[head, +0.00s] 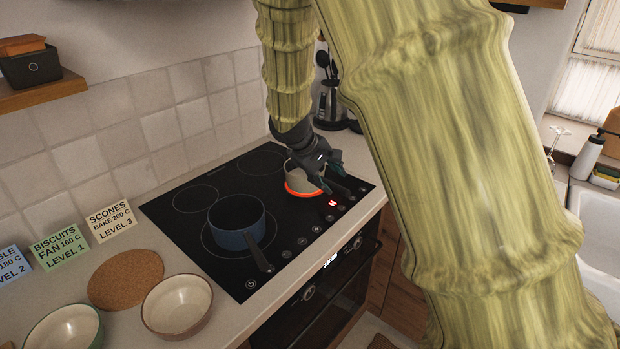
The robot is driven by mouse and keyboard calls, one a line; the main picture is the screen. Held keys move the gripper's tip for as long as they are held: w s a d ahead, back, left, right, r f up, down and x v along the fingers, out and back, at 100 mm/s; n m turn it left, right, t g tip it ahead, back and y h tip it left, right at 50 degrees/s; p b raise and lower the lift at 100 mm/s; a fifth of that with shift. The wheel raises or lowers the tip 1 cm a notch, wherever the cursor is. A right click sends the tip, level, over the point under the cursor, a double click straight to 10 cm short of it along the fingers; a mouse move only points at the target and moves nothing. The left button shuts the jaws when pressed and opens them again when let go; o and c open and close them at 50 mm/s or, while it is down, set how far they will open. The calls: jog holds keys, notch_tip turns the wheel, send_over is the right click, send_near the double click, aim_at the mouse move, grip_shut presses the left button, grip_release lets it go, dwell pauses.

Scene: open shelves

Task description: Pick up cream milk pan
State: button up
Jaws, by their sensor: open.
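The cream milk pan (302,181) stands on the cooktop's right burner, above a glowing orange-red ring. Part of it is hidden by my gripper, and I cannot make out its handle. My gripper (343,186) is open, reaching down from above, with its dark fingers over the right side of the pan. I cannot tell whether the fingers touch the pan or lie on both sides of any part of it.
A blue saucepan (238,238) stands on the front left burner of the black cooktop (180,225), its handle pointing to the front. Bowls (177,322), a cork mat (126,291) and recipe cards (110,221) lie on the left counter. A utensil holder (329,105) stands behind my gripper.

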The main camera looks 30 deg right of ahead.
aim_at(337, 186)
jog(key=shift+x, duration=1.2)
jog(key=shift+d+f, duration=0.1)
jog(key=shift+d, duration=0.15)
jog(key=shift+p+x, duration=0.9)
jog(key=shift+x, duration=1.45)
jog(key=shift+w, duration=0.1)
grip_shut()
